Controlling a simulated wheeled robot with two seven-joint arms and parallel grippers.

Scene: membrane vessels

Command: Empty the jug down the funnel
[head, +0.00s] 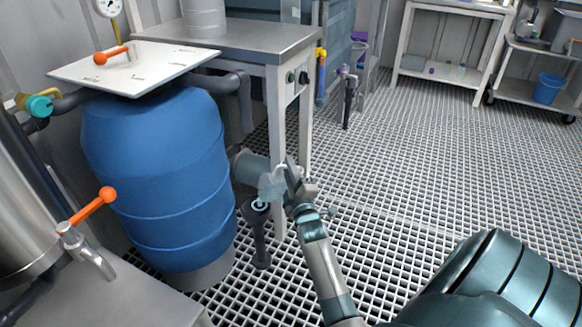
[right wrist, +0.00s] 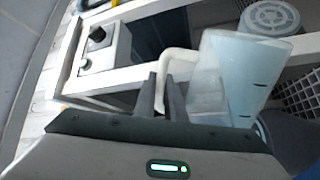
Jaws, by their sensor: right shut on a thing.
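My right gripper (head: 292,182) is shut on the handle of a translucent pale jug (head: 271,186). In the right wrist view the fingers (right wrist: 166,95) close on the white handle (right wrist: 175,64), and the jug body (right wrist: 236,72) extends to the right of them. The dark funnel (head: 257,211) stands on an upright pipe just below the jug in the head view. The jug hangs over or very close to its mouth and looks tilted; I cannot tell whether they touch. The jug's contents cannot be made out. My left gripper is out of view.
A large blue barrel (head: 160,165) with a white lid board (head: 135,66) stands left of the funnel. A steel bench (head: 250,42) with a control box rises behind the jug. The grated floor (head: 420,165) to the right is open.

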